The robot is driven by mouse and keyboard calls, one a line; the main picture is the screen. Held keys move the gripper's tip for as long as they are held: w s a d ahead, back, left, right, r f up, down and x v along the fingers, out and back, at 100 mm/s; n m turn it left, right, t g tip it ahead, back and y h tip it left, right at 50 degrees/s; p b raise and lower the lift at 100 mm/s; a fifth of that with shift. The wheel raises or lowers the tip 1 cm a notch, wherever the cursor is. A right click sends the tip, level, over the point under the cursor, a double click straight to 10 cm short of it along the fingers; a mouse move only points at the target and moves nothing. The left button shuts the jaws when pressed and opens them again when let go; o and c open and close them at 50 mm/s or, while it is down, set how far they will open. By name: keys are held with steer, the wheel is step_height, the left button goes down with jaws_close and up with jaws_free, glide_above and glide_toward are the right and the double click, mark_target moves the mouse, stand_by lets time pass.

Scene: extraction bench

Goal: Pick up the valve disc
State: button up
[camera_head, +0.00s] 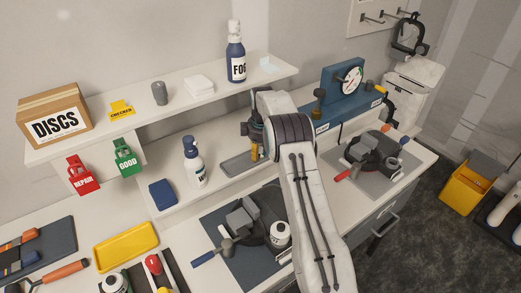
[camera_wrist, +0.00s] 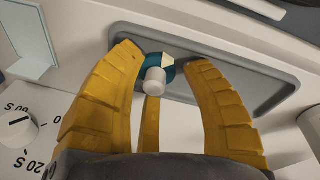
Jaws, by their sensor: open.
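The valve disc shows in the wrist view as a teal round piece (camera_wrist: 168,73) with a pale wedge-shaped patch and a white stem or knob toward me. It lies on a shallow grey tray (camera_wrist: 262,88). No grip on the disc shows. In the head view my gripper (camera_head: 256,150) is low over the tray (camera_head: 236,168), and my arm and gripper hide the disc.
The shelf (camera_head: 215,103) runs above and behind. A blue gauge unit (camera_head: 343,88) stands to the right. A white dial (camera_wrist: 15,128) is close left of my fingers.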

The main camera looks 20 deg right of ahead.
steer(key=c, duration=0.7)
steer(key=shift+r, duration=0.1)
stand_by(0.4)
